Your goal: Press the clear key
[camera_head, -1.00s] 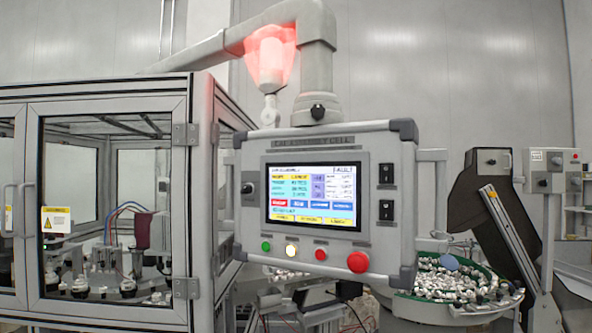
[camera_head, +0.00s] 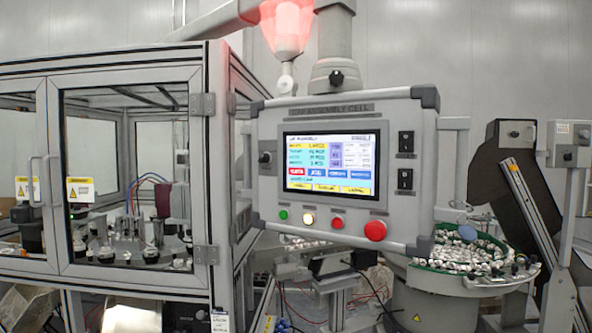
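The control panel (camera_head: 390,220) hangs from a grey arm in the middle of the head view. Its lit touchscreen (camera_head: 330,163) shows rows of text, a red and several blue keys, and a row of yellow keys at the bottom. The key labels are too small to read for certain, so I cannot tell which is the clear key. Below the screen are a green button (camera_head: 283,215), a lit white button (camera_head: 308,219), a red button (camera_head: 337,223) and a larger red button (camera_head: 375,231). Neither of my grippers is in view.
A glazed machine enclosure (camera_head: 130,180) stands on the left, close beside the panel. A round feeder bowl (camera_head: 475,252) full of small parts and a dark chute (camera_head: 510,165) stand on the right. A red lamp (camera_head: 287,25) glows above the panel.

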